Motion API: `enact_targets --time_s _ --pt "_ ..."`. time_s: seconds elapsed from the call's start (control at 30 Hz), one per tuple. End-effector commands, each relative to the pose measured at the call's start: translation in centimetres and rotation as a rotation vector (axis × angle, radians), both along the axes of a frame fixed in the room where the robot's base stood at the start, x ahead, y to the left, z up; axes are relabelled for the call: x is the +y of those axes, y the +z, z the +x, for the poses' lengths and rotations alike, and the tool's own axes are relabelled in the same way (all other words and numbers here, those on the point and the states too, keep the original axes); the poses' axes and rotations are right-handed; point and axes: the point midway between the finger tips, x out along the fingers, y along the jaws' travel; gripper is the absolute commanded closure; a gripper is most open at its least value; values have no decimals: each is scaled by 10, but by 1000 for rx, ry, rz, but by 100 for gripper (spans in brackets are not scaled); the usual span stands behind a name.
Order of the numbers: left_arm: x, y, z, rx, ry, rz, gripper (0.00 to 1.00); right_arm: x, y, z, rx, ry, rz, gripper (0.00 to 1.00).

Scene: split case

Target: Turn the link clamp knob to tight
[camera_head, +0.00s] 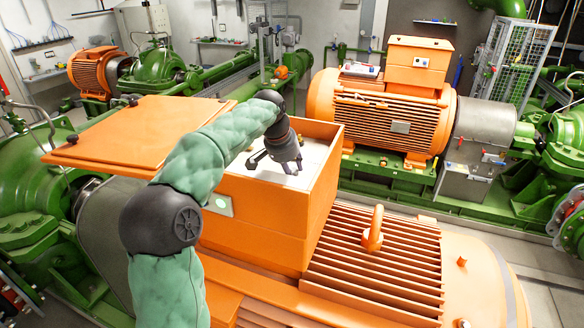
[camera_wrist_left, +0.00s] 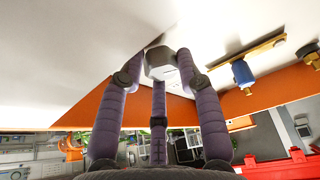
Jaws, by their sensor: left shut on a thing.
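My left gripper (camera_head: 288,162) reaches down into the open orange box (camera_head: 265,215) on top of the near motor. In the left wrist view its purple-grey fingers close around a pale grey, faceted knob (camera_wrist_left: 160,64), which I take to be the link clamp knob. The fingertips sit against its sides. In the head view the gripper hides the knob, and I cannot read any mark showing how tight it is. My right gripper is not in view.
The box walls stand close around my left gripper. An orange lid (camera_head: 140,135) lies open to the left. In the wrist view a brass bar (camera_wrist_left: 262,48) and a blue post (camera_wrist_left: 241,73) sit right of the knob. A lifting eye (camera_head: 373,230) stands on the motor.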

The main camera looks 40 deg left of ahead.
Motion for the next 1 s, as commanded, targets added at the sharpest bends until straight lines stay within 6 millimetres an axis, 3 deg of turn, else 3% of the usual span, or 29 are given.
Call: enact_targets --time_s 0.03,0.7,1.0 --pt "5 8 1 -19 -37 9 98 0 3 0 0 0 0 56" --pt "7 7 4 -17 -660 11 98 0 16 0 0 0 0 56" --pt "6 6 5 -17 -855 11 98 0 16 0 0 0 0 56"
